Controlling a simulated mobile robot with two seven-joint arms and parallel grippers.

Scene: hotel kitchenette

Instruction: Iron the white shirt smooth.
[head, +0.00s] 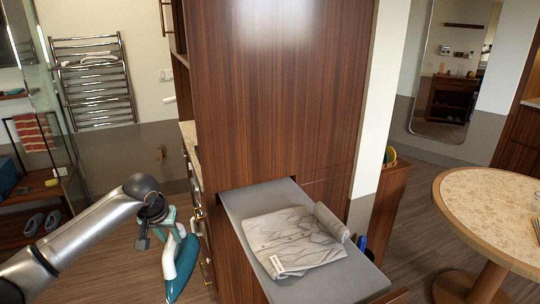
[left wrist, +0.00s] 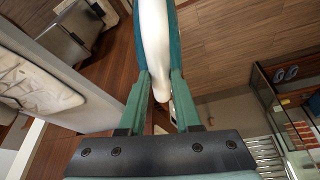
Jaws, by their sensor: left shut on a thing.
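The white shirt (head: 290,243) lies on the grey ironing board (head: 345,286), with visible creases and one rolled sleeve end at its right. It also shows at the left edge in the left wrist view (left wrist: 28,75). My left gripper (head: 168,222) is shut on the handle of the teal and white iron (head: 182,265). The iron hangs in the air left of the board, apart from it, with its soleplate roughly upright. In the left wrist view the white handle (left wrist: 155,50) sits between my left gripper's fingers (left wrist: 160,95). My right gripper is not in view.
A tall wooden cabinet (head: 275,100) stands behind the board. A round table (head: 490,210) is at the right. A towel rack (head: 95,85) and a low shelf with slippers (head: 35,225) are at the left. Open floor lies below the iron.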

